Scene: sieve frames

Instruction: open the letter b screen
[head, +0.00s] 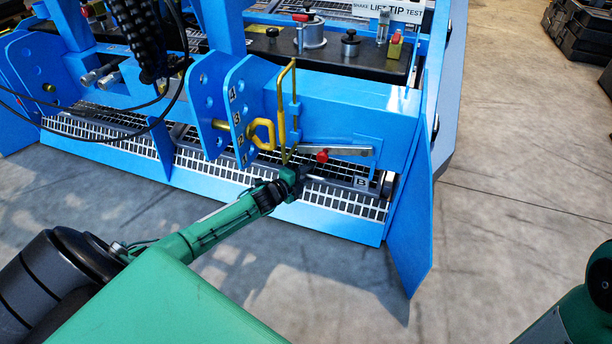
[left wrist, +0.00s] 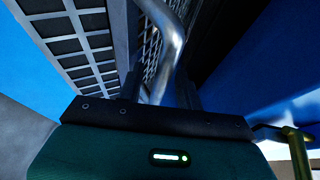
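The letter B screen is a slatted metal mesh frame with a black and white "B" plate (head: 361,182), low in the right half of the blue machine's front. It looks seated in its slot. My left gripper (head: 307,172) is at the screen's left part, just below a red knob. In the left wrist view, a bent grey metal bar (left wrist: 172,45) runs between the two dark fingers (left wrist: 160,92). The fingers look apart, with gaps beside the bar. The mesh (left wrist: 85,45) is to the left of them. My right gripper is out of view.
A grey lever (head: 345,150) with a red knob (head: 322,156) lies above the screen. A yellow bent rod (head: 284,105) and a blue holed bracket (head: 240,105) stand left of it. A blue side plate (head: 412,220) bounds the right.

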